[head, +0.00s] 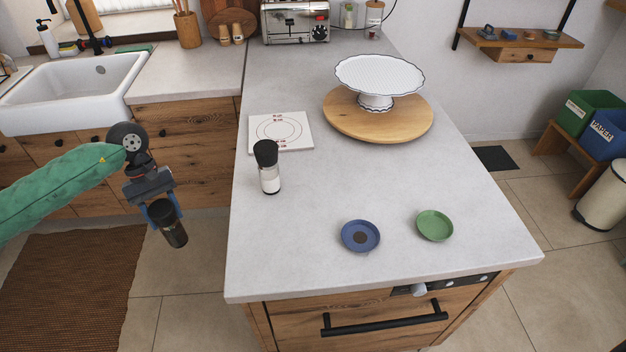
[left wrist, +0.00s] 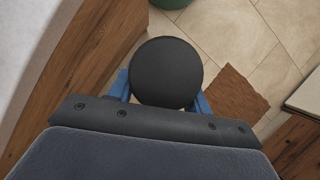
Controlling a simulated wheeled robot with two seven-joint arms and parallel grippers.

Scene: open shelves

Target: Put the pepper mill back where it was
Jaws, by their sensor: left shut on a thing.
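The pepper mill (head: 174,231), dark with a black top, is held in my left gripper (head: 164,211). It hangs slightly tilted over the floor, left of the counter and apart from it. In the left wrist view the pepper mill's round black top (left wrist: 168,70) fills the space between the blue fingers of my left gripper (left wrist: 161,98). A similar mill with a black top and pale contents (head: 269,172) stands upright on the counter. A blue saucer (head: 347,244) with a dark round patch in its middle and an empty green saucer (head: 435,225) lie near the counter's front edge. My right gripper is not seen.
The grey counter (head: 310,210) is clear around the saucers. A white board with printed circles (head: 295,145) lies behind the pale mill. A white cake stand (head: 379,76) stands on a round wooden board (head: 345,123). A toaster (head: 295,22) is at the back.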

